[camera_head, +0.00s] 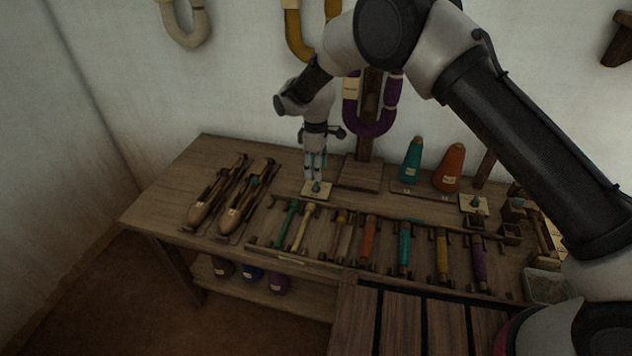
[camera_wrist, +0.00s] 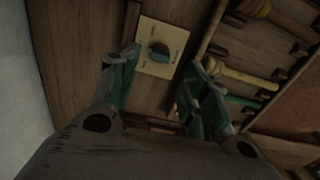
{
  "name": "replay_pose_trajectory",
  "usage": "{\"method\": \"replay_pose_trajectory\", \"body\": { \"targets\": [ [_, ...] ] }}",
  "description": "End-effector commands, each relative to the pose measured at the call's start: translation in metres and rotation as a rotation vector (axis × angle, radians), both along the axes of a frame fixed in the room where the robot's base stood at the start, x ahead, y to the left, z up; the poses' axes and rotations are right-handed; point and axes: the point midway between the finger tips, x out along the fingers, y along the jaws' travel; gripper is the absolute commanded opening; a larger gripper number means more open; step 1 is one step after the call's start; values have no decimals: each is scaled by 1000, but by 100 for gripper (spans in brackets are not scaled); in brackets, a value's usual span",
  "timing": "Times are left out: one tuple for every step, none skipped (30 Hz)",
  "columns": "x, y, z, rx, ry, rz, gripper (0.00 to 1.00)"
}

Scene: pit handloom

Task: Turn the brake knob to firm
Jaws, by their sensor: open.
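A small teal knob (camera_head: 316,187) sits on a pale square plate (camera_head: 309,191) on the bench top, below my gripper. In the wrist view the teal knob (camera_wrist: 159,50) shows on its pale plate (camera_wrist: 150,66), with small dark markings too small to read. My gripper (camera_head: 315,177) points down above the knob, its fingers open. In the wrist view the gripper's fingers (camera_wrist: 157,75) stand apart, with the knob seen between and beyond them. Nothing is held. A second pale plate with a teal knob (camera_head: 474,202) stands at the bench's right; I cannot tell which is the brake knob.
Two wooden shuttles (camera_head: 243,198) lie left on the bench (camera_head: 170,205). A rack of several coloured bobbins (camera_head: 404,246) runs along the front. Teal (camera_head: 411,161) and orange (camera_head: 449,168) cones stand behind, right. A post with purple yarn (camera_head: 368,125) rises close behind my gripper.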

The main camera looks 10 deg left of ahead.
Motion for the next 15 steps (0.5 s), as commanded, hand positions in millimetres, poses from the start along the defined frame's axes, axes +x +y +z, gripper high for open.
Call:
{"method": "replay_pose_trajectory", "body": {
  "targets": [
    [-1,-1,-10,-2,2,-1,46],
    [-1,-1,-15,-2,2,-1,46],
    [0,-1,-22,-2,2,-2,46],
    [0,-1,-27,-2,2,-2,46],
    [-1,-1,-33,-2,2,-2,46],
    [-1,-1,-39,-2,2,-2,46],
    [0,-1,-43,-2,1,-3,46],
    [0,-1,-47,-2,1,-3,46],
    [0,-1,-51,-2,2,-3,46],
    [0,-1,-54,-2,2,-3,46],
    [0,-1,-56,-1,1,-3,46],
    [0,-1,-58,-1,1,-3,46],
    [0,-1,-59,0,0,-3,46],
    [0,-1,-60,0,0,-3,46],
    [0,-1,-61,0,0,-3,46]
  ]
}}
